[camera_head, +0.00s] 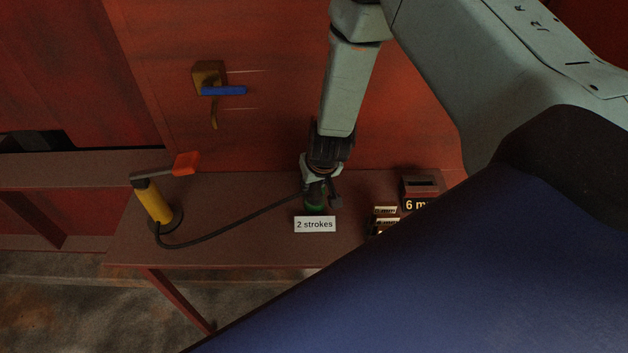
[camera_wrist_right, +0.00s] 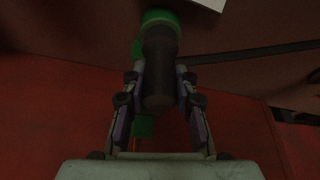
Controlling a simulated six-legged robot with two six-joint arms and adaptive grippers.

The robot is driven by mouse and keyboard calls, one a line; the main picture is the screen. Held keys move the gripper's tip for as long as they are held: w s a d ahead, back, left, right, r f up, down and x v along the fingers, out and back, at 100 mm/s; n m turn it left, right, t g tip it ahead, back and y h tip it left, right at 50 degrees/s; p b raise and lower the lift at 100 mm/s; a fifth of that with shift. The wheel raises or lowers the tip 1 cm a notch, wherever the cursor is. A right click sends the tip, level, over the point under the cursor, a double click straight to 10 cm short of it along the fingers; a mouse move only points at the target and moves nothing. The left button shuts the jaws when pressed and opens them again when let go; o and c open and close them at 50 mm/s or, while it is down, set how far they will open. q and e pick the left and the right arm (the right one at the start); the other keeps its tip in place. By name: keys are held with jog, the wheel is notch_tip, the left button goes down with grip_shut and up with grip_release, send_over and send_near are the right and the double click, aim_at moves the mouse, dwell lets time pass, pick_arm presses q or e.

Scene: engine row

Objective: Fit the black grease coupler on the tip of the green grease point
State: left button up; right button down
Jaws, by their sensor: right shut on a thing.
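The black grease coupler (camera_wrist_right: 160,75) is a dark cylinder between the fingers of my right gripper (camera_wrist_right: 159,95), which is shut on it. The green grease point (camera_wrist_right: 160,18) shows beyond the coupler's far end in the right wrist view. In the head view its green part (camera_head: 314,208) is just below my right gripper (camera_head: 318,188), behind a "2 strokes" label (camera_head: 315,225). Coupler and green point overlap in view; I cannot tell whether the coupler is seated on the tip. My left gripper is not in view.
A black hose (camera_head: 235,224) runs from the yellow grease pump (camera_head: 153,203) with an orange handle (camera_head: 186,163) to the coupler. Small labelled blocks (camera_head: 384,218) and a "6 m" box (camera_head: 420,190) stand right on the shelf (camera_head: 250,247).

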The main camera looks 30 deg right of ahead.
jog(key=c, duration=1)
grip_release()
jog(key=shift+o, duration=0.2)
jog(key=v, duration=1.2)
jog(key=shift+s+f, duration=0.15)
jog(key=shift+f, duration=0.05)
jog(key=s+a+f+n+g, duration=0.1)
jog(key=s+a+f, duration=0.1)
jog(key=s+f, duration=0.5)
jog(key=s+a+f+n+g+y, duration=0.1)
jog(key=s+a+f+g, duration=0.15)
jog(key=s, duration=0.85)
jog(key=s+a+f+g, duration=0.15)
jog(key=s+f, duration=0.35)
jog(key=s, duration=0.5)
notch_tip(320, 180, down, 17)
jog(key=b, duration=1.7)
jog(key=shift+w+a+r+t, duration=0.15)
jog(key=shift+w+a+t, duration=0.15)
jog(key=shift+a+t, duration=0.15)
